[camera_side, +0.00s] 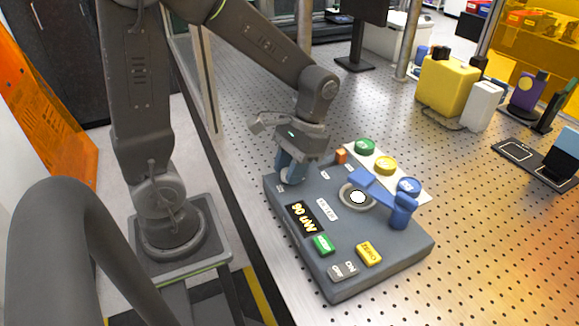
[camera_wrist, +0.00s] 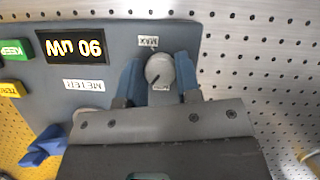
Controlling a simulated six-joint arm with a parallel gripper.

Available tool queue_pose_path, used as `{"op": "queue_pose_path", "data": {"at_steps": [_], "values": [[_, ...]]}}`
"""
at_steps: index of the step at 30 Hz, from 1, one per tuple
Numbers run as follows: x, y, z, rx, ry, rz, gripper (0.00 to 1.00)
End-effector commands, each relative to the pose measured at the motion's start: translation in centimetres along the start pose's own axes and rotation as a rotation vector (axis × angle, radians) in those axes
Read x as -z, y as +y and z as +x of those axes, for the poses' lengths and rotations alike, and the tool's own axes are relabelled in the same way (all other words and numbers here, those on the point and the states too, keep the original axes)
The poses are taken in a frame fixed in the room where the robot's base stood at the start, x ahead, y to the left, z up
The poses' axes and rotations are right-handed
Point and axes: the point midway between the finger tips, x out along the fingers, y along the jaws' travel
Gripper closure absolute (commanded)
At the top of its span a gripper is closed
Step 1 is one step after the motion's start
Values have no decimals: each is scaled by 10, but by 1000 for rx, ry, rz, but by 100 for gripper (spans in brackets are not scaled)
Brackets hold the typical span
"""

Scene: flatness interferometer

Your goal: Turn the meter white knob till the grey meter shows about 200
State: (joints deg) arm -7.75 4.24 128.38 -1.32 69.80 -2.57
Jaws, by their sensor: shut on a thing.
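The grey meter (camera_side: 382,268) is a flat box on the perforated bench. Its dark display (camera_side: 303,217) shows yellow characters that appear to read 90 nm; the display is upside down in the wrist view (camera_wrist: 75,47). The pale, round white knob (camera_wrist: 159,70) sits at one end of the box, with a dark pointer line, beside a MAX label (camera_wrist: 148,41). My gripper (camera_wrist: 160,76) has its blue fingers on both sides of the knob and is shut on it. In the side view my gripper (camera_side: 291,168) is low over the box corner and mostly hides the knob.
The box also carries a green button (camera_side: 324,244), a yellow ZERO button (camera_side: 369,254), a grey switch (camera_side: 343,271), and a blue arm part (camera_side: 403,210) by a round white-centred port (camera_side: 357,197). Green, yellow and blue round pieces lie on a white plate (camera_side: 411,185) behind.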

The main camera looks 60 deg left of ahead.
Motion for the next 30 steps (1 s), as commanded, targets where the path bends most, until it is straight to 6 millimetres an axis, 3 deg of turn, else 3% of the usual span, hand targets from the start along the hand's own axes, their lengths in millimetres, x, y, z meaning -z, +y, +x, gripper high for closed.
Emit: {"op": "queue_pose_path", "data": {"at_steps": [18,30], "values": [[0,2,0,174,-1,420,92],[0,2,0,218,0,525,92]]}}
